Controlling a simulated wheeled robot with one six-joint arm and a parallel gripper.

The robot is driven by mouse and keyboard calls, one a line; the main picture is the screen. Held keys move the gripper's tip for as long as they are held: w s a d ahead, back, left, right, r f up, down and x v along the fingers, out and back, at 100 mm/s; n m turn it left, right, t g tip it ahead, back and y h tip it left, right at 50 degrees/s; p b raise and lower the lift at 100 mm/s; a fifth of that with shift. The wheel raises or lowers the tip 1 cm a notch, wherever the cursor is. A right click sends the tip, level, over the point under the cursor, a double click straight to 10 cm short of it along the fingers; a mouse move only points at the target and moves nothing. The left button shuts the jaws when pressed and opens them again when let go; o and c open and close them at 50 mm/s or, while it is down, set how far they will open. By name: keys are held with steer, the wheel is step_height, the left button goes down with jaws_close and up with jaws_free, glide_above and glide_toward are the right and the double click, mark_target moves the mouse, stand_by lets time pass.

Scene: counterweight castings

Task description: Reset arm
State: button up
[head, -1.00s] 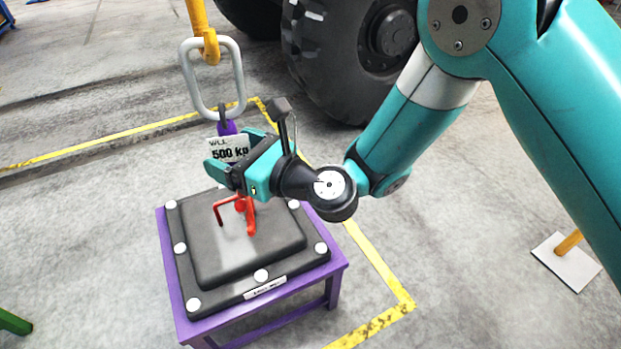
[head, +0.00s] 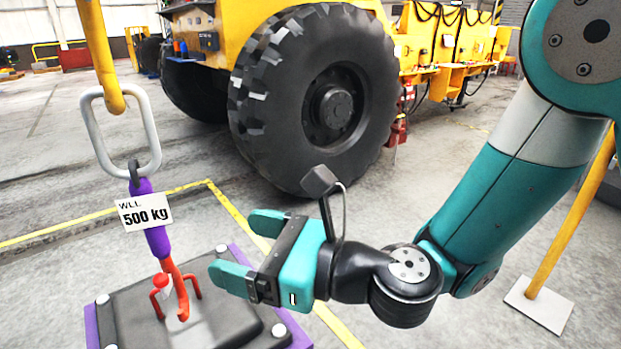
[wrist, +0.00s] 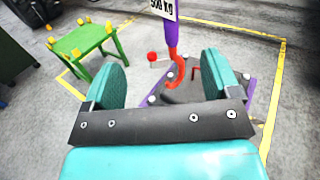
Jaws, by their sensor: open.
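My gripper (head: 238,250) is teal, open and empty. In the head view it is to the right of the purple sling (head: 153,235) and its red hook (head: 178,285). In the wrist view the sling (wrist: 171,35) and hook (wrist: 177,70) show between and beyond my open fingers (wrist: 162,84). The sling carries a tag (head: 146,211) reading WLL 500 kg and hangs from a grey metal ring (head: 91,127) on a yellow crane hook (head: 101,55). The red hook is at the red handle of the dark casting (head: 215,300); I cannot tell whether it is through it.
The casting lies on a purple stand (head: 92,325). A yellow vehicle with a large black tyre (head: 320,105) stands behind. A yellow post on a white base (head: 540,304) is at right. A green stand (wrist: 82,45) shows in the wrist view. Yellow lines mark the floor.

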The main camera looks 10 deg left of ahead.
steer(key=s+d+n+g+h, duration=0.1)
steer(key=d+n+h, duration=0.3)
steer(key=d+n, duration=0.4)
steer(key=s+d+n+g+h, duration=0.1)
steer(key=s+d+n+h, duration=0.3)
steer(key=d+n, duration=0.5)
steer(key=s+d+n+g+h, duration=0.1)
steer(key=s+d+n+h, duration=0.2)
steer(key=d+n, duration=0.6)
steer(key=shift+s+d+r+n+g+h, duration=0.2)
steer(key=shift+n+g+h, duration=0.2)
steer(key=shift+h, duration=0.8)
steer(key=shift+a, duration=0.15)
